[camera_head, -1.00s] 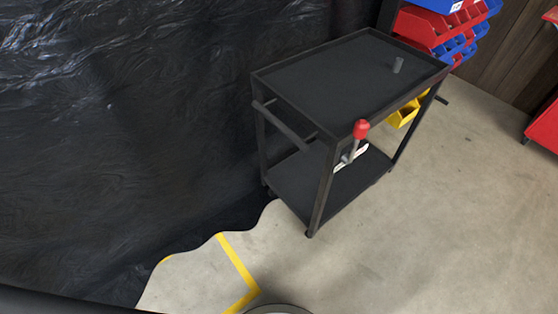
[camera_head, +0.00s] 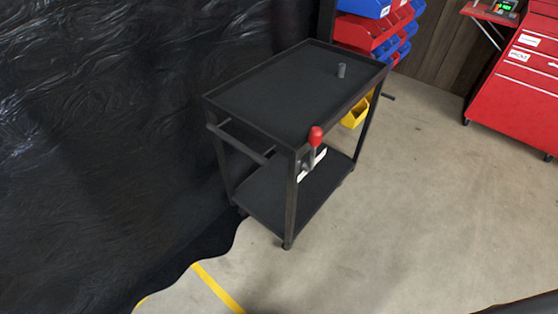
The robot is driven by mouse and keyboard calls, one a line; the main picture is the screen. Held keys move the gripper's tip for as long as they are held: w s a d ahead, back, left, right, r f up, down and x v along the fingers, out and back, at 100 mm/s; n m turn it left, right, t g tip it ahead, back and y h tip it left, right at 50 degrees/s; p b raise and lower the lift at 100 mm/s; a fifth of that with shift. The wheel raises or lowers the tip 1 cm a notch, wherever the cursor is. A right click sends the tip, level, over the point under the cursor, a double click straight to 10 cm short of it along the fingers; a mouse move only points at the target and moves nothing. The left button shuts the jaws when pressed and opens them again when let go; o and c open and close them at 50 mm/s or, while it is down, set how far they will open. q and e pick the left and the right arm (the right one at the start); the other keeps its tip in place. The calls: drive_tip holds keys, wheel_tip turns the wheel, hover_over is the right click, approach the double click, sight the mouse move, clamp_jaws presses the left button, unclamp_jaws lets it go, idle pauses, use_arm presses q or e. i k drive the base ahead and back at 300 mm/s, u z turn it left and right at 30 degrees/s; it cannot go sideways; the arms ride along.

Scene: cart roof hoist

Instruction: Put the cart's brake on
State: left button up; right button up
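The black two-shelf cart (camera_head: 262,97) stands on the concrete floor near the middle of the view. Its brake lever with a red knob (camera_head: 316,136) is on the cart's near right side, by the front corner post. The lever stands up, with the knob at the top, in front of a small white label plate (camera_head: 313,164). A push handle (camera_head: 238,143) sticks out at the cart's near left end. A small grey cylinder (camera_head: 341,71) stands on the top tray. Neither of my grippers shows.
A black plastic curtain (camera_head: 100,130) hangs close along the cart's left side. Red and blue bins (camera_head: 375,33) and a yellow bin (camera_head: 355,114) are behind it. A red tool cabinet (camera_head: 520,85) stands at the right. The floor (camera_head: 400,200) right of the cart is clear.

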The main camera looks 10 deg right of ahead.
sight(316, 134)
drive_tip(key=u, duration=4.15)
drive_tip(key=k, duration=2.8)
drive_tip(key=z, duration=1.05)
